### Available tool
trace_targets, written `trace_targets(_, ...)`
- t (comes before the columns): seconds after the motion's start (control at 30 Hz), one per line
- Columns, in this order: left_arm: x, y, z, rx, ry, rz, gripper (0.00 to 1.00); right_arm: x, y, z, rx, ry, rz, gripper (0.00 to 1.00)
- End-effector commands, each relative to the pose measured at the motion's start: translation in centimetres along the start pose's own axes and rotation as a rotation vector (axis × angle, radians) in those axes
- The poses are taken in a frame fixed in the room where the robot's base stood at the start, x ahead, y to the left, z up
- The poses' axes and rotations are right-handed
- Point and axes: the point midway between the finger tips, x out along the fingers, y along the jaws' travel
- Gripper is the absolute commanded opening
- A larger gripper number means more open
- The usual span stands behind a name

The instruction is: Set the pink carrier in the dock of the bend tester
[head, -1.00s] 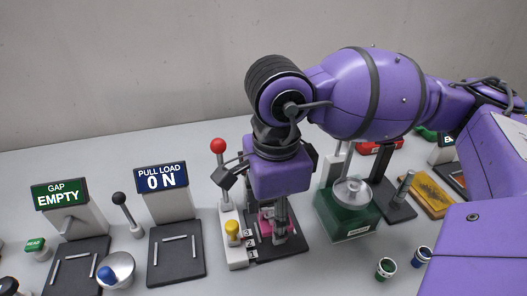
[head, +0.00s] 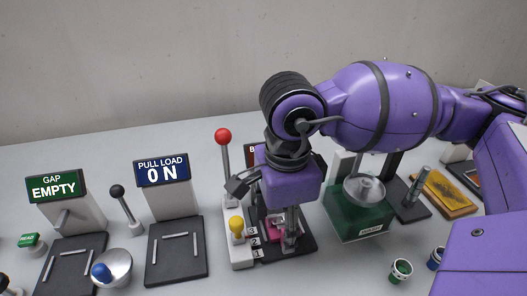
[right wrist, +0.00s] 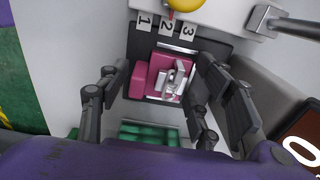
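The pink carrier (head: 277,235) sits on the dark base plate (head: 304,243) of a machine with a yellow knob and numbers 1, 2, 3, which appears to be the bend tester. In the right wrist view the pink carrier (right wrist: 152,73) lies on the dark plate beside a light bar, with a grey fitting on top. My right gripper (head: 288,238) is above it, partly covering it. In the right wrist view the fingers (right wrist: 150,95) are spread on either side of the carrier with gaps. How fully it is seated cannot be told. My left gripper is not in view.
A red-knobbed lever (head: 222,137) and the yellow knob (head: 236,224) stand close left of the gripper. The pull load station (head: 175,250) and gap station (head: 70,265) are further left. A green wash unit (head: 350,218) is close right, with small cups (head: 401,269) in front.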

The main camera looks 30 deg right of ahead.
Motion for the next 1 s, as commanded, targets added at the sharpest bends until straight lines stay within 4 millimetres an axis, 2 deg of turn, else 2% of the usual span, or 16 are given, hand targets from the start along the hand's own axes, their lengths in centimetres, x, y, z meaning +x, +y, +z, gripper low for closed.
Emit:
trace_targets(0.33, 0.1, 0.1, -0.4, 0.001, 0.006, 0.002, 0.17, -0.1, 0.0, 0.0, 0.001, 0.0, 0.001, 0.68)
trace_targets(0.47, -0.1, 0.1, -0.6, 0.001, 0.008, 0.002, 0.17, -1.0, -0.1, 0.0, 0.001, -0.001, -0.003, 0.68)
trace_targets(0.57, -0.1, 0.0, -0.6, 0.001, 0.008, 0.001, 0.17, -2.6, -0.1, 0.1, 0.001, -0.002, -0.004, 0.68)
trace_targets(0.8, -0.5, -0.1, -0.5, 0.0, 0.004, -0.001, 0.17, -8.0, -0.1, 0.1, 0.0, -0.003, -0.005, 0.68)
trace_targets(1.0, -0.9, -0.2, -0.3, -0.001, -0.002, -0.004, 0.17, -11.2, -0.1, 0.1, 0.0, -0.003, -0.004, 0.68)
